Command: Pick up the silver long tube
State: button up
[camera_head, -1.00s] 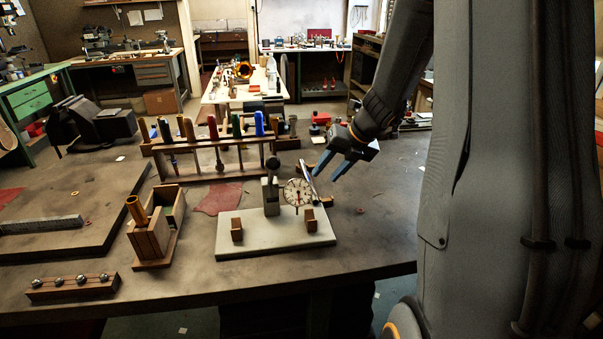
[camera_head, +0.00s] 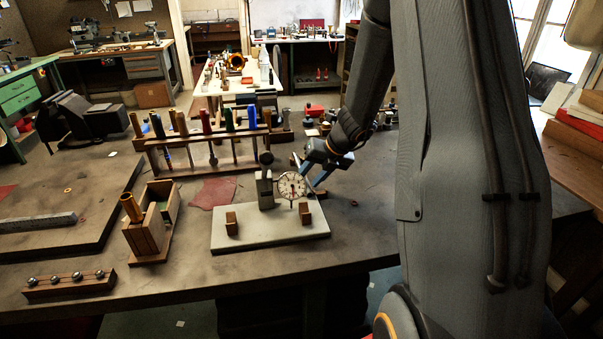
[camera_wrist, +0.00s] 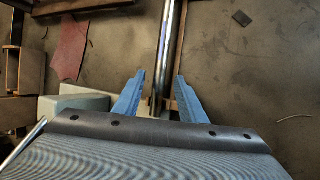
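The silver long tube (camera_wrist: 170,38) shows in the wrist view as a shiny straight rod running from the top edge down between my fingers. A thin brown strip lies along its right side. My gripper (camera_wrist: 160,74) is open, with one blue finger on each side of the tube and a gap to both. In the head view my gripper (camera_head: 314,180) is low over the bench, just right of and behind the dial gauge (camera_head: 292,186). The tube is mostly hidden there behind the gauge and fingers.
The gauge stands on a pale plate (camera_head: 265,238) close to my fingers. A wooden tool rack (camera_head: 190,155) with several handled tools stands behind it. A wooden box (camera_head: 150,238) with a brass tube is at left. Bare bench lies right of the plate.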

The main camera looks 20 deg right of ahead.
jog(key=c, duration=0.9)
grip_shut()
jog(key=shift+r, duration=0.1)
